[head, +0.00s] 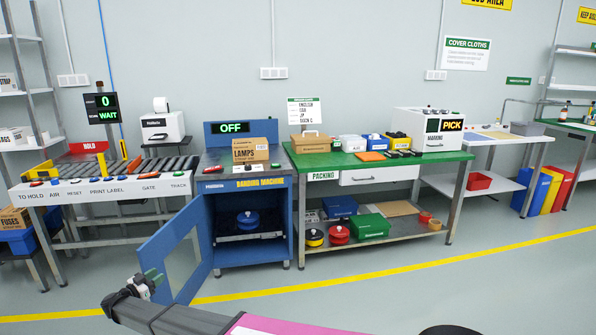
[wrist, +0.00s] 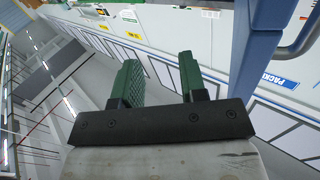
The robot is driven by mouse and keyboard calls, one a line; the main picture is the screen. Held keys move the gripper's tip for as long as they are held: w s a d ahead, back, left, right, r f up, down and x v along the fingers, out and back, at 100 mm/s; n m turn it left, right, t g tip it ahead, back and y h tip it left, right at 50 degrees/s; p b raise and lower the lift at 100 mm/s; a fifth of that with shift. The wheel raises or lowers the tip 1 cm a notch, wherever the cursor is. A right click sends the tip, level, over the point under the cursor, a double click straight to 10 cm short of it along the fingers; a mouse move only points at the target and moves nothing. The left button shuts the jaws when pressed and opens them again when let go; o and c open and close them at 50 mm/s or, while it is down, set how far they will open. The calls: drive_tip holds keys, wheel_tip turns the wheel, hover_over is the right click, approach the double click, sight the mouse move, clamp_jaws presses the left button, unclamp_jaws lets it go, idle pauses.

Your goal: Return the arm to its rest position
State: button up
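My gripper (head: 148,282) is at the lower left in the head view, at the end of my grey arm, in front of the open blue cabinet door. In the wrist view its two green fingers (wrist: 158,70) stand apart with nothing between them. The gripper is tilted, and the wrist view looks sideways across the room. It looks apart from the door, though the exact gap cannot be told.
The blue banding machine (head: 240,184) reads OFF and carries a LAMPS box (head: 250,150). Its door (head: 172,258) hangs open towards me. The packing bench (head: 303,161) stands right of it, the roller line (head: 60,190) left. Floor beyond the yellow line (head: 400,270) is clear.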

drive_tip(key=w+d+r+n+t+y, duration=0.1)
drive_tip(key=w+d+r+n+y, duration=0.2)
drive_tip(key=w+d, duration=0.4)
drive_tip(key=w+d+r+n+t+y, duration=0.1)
drive_tip(key=w+d+r+t+y, duration=0.15)
drive_tip(key=w+d+y, duration=0.4)
drive_tip(key=w+d+r+n+g+y, duration=0.25)
drive_tip(key=d+n+g+y, duration=0.2)
drive_tip(key=d, duration=1.15)
drive_tip(key=s+d+f+n+g, duration=0.1)
drive_tip(key=s+d+g, duration=0.15)
drive_tip(key=d, duration=0.55)
drive_tip(key=s+d+f+g, duration=0.2)
drive_tip(key=s+d, duration=0.1)
drive_tip(key=d, duration=0.4)
drive_tip(key=s+d+f+n+g, duration=0.1)
drive_tip(key=s+d+g, duration=0.15)
drive_tip(key=d, duration=0.55)
drive_tip(key=s+d+m+g+h, duration=0.1)
drive_tip(key=s+d+g, duration=0.3)
drive_tip(key=s+d, duration=0.5)
drive_tip(key=s+d+m+g+h, duration=0.2)
drive_tip(key=s+d+g+h, duration=0.1)
drive_tip(key=s+d, duration=0.6)
drive_tip(key=d+g, duration=0.1)
drive_tip(key=d, duration=0.3)
drive_tip(key=shift+s+d+f+h, duration=0.15)
drive_tip(key=shift+s+d+h, duration=0.1)
drive_tip(key=shift+d+h, duration=0.15)
